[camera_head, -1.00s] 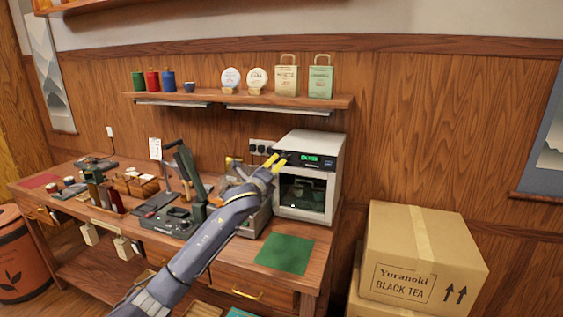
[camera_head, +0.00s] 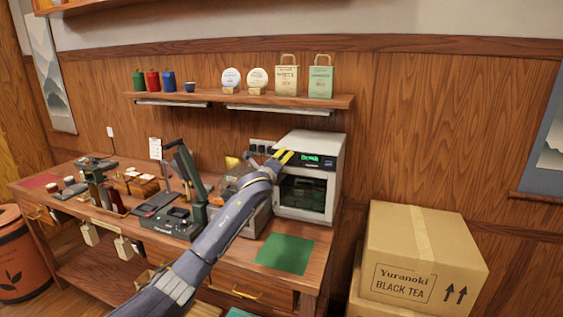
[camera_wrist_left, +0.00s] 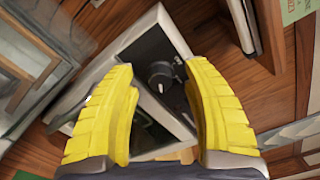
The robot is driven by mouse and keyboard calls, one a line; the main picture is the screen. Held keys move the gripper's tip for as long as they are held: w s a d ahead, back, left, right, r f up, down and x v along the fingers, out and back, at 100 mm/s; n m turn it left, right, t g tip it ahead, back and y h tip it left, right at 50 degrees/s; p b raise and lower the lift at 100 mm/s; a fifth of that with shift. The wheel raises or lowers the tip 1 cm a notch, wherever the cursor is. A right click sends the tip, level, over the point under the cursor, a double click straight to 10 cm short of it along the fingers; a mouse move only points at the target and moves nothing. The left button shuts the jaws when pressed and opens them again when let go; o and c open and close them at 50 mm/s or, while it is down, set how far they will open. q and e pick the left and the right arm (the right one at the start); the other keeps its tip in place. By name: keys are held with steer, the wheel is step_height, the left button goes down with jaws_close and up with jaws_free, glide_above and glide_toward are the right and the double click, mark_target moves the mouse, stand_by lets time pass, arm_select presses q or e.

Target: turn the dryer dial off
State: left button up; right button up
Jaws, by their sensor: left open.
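The dryer (camera_head: 309,177) is a white box with a dark glass door and a lit green display (camera_head: 311,158) on a black panel. It stands at the right end of the wooden counter. My left gripper (camera_head: 284,154) is in front of the upper left of its front, with yellow fingertips by the panel. In the left wrist view the fingers (camera_wrist_left: 163,105) are open and apart, with the round dark dial (camera_wrist_left: 160,77) between and beyond them. I cannot see contact with the dial. The gripper hides the dial in the head view. My right gripper is not in view.
A green mat (camera_head: 284,254) lies on the counter in front of the dryer. A black press-like device (camera_head: 178,222) stands left of my arm. A shelf (camera_head: 240,100) with tins, tea cakes and bags hangs above. Cardboard boxes (camera_head: 420,258) stand to the right.

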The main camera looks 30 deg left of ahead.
arm_select(q)
steer(key=shift+c, duration=0.3)
jaws_close()
steer(key=shift+n, duration=12)
